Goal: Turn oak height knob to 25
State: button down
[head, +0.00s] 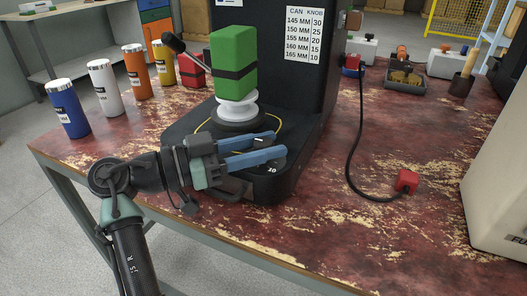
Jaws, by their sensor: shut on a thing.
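The black seamer (312,110) stands on the worn red table. The height knob (261,141) is a dark dial with a white mark, low on the front of its base. My gripper (276,146) reaches in from the left, with its two blue fingers shut on the knob's sides. The fingers hide much of the knob and its scale. A white "20" (271,170) shows just below the fingers; where the mark points is too small to tell. The chart (304,35) on the seamer pairs can sizes with knob numbers; 150 MM stands beside 25.
A green block with a black band (233,62) sits on the seamer's white plate. Several capped tumblers (104,88) stand at the left. A pale machine (500,190) stands at the right edge.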

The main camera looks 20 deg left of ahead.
dwell(0.3)
jog(key=shift+c, duration=2.4)
grip_release()
jog(key=p+v, duration=0.2)
jog(key=v, duration=1.1)
jog(key=shift+p, duration=0.3)
jog(key=shift+a, duration=0.15)
